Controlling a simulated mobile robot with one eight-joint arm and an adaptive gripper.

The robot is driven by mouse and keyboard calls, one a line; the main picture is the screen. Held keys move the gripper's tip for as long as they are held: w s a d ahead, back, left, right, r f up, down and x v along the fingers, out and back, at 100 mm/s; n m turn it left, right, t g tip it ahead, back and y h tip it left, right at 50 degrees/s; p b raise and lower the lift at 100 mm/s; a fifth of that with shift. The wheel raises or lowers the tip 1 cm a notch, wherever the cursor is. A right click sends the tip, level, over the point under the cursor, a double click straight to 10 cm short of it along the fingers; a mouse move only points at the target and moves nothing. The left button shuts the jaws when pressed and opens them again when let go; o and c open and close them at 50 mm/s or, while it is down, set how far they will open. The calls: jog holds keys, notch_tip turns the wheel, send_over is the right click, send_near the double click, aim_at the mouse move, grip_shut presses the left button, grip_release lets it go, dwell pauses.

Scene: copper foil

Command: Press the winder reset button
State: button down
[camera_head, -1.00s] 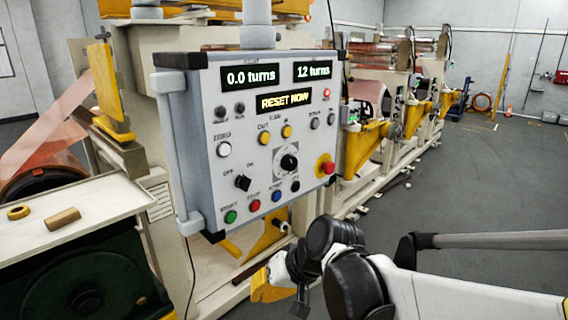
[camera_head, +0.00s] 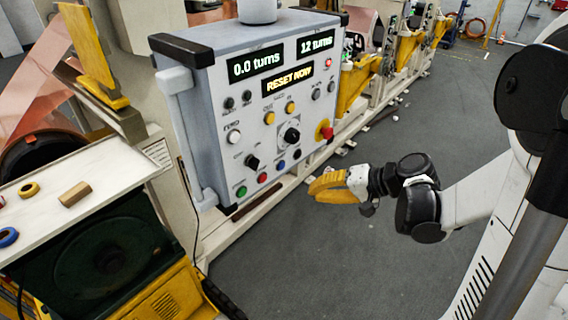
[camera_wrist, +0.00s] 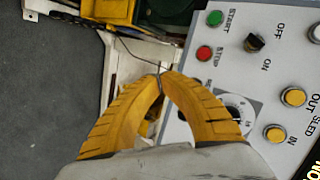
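The grey winder control panel (camera_head: 215,125) stands at the centre of the head view, with lit displays reading "0.0 turns", "12 turns" and "RESET NOW". Its lower row has a green button (camera_head: 241,191), a red button (camera_head: 262,177), a blue button (camera_head: 280,166) and a black one (camera_head: 297,154). A white button (camera_head: 234,136) sits higher at the left. I cannot read which is the reset. My gripper (camera_head: 316,190) has its yellow fingers right of and below the panel's lower edge. In the wrist view its fingertips (camera_wrist: 161,77) meet, empty, and hide part of the panel.
A red emergency-stop knob (camera_head: 325,131) juts from the panel's right side. A white side table (camera_head: 105,170) at the left holds a wooden block (camera_head: 74,194) and rings. Machine frames stand behind the panel. The grey floor (camera_head: 330,260) in front is open.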

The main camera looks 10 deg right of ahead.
send_near(278, 174)
jog(key=shift+s+f+x, duration=0.15)
jog(key=shift+x, duration=0.75)
jog(key=shift+s+f+x, duration=0.1)
jog(key=shift+x, duration=0.8)
jog(key=shift+s+f+x, duration=0.15)
jog(key=shift+x, duration=0.75)
jog(key=shift+w+a, duration=0.25)
jog(key=shift+w, duration=0.1)
jog(key=shift+w+a, duration=0.25)
jog(key=shift+w, duration=0.15)
dwell(0.5)
jog(key=shift+s+d+b, duration=0.45)
jog(key=shift+s, duration=0.3)
